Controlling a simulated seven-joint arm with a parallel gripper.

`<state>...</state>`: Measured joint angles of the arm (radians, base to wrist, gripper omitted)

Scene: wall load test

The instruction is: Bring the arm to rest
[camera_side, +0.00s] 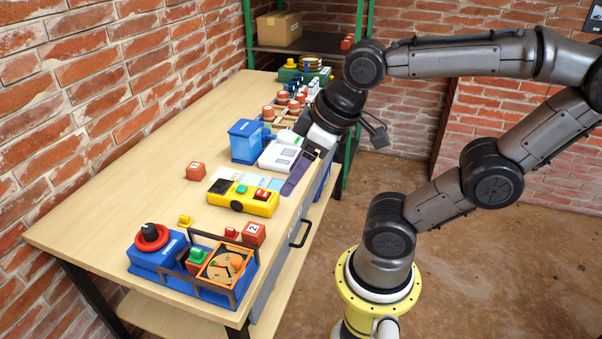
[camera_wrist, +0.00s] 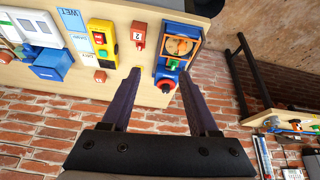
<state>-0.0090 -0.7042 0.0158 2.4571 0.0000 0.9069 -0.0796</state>
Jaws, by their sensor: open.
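My gripper (camera_side: 302,172) is at the end of my bent arm, over the front edge of the wooden workbench (camera_side: 110,215) in the side view. Its fingers point down toward the bench, beside the white device and the yellow box. In the wrist view, the two dark fingers of my gripper (camera_wrist: 160,73) stand wide apart with nothing between them. Whether the fingers touch anything cannot be told from the side view.
Near the gripper are a yellow box (camera_side: 243,198), a white device (camera_side: 281,152) and a blue bin (camera_side: 248,140). A blue station (camera_side: 158,253) with a red-and-black knob stands at the near end. A brick wall (camera_side: 60,90) runs behind the bench. The floor (camera_side: 440,270) is open on the right.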

